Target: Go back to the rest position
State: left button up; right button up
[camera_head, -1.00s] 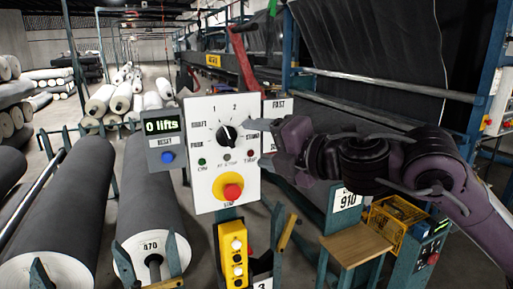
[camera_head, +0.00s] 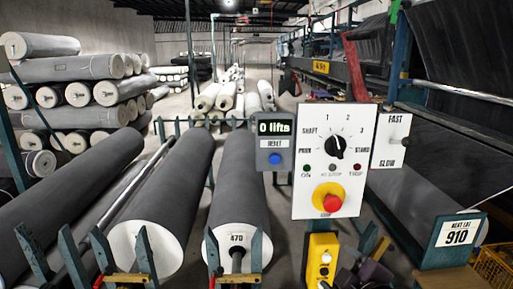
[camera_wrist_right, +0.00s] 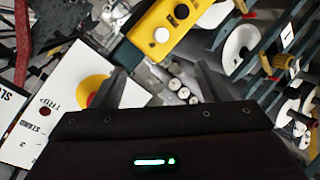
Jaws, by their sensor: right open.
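My right gripper (camera_head: 362,272) is low at the bottom edge of the head view, beside the yellow button box (camera_head: 320,262) and below the white control panel (camera_head: 310,175). Only a dark purple part of it shows there. In the right wrist view the gripper (camera_wrist_right: 160,82) has its two fingers apart with nothing between them. The panel's black dial (camera_head: 335,147) points up and to the left, toward 1. A red button on a yellow base (camera_head: 328,192) sits below the dial. My left gripper is not in view.
A counter box (camera_head: 273,158) reading "0 lifts" is at the panel's left. A FAST/SLOW plate (camera_head: 391,140) is at its right. A grey roll marked 470 (camera_head: 238,180) lies in a stand to the left. A "910" sign (camera_head: 458,232) stands at the right.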

jog(key=s+d+f+m+g+h, duration=0.1)
jog(key=s+d+f+m+g, duration=0.1)
jog(key=s+f+m+g, duration=1.25)
jog(key=s+f+n+t+b, duration=0.2)
jog(key=s+f, duration=0.1)
jog(key=f, duration=1.6)
jog(key=s+f+n+t+b, duration=0.1)
jog(key=s+f+n, duration=0.25)
jog(key=f, duration=1.45)
jog(key=s+d+f+b, duration=0.1)
jog(key=s+d+f, duration=0.1)
jog(key=s+f, duration=0.8)
jog(key=s+d+f+b, duration=0.1)
jog(key=s+f, duration=0.8)
jog(key=f, duration=0.2)
jog(key=shift+s+d+f+g+h, duration=0.15)
jog(key=shift+s+d+g+h, duration=0.15)
jog(key=shift+s+d+g, duration=0.15)
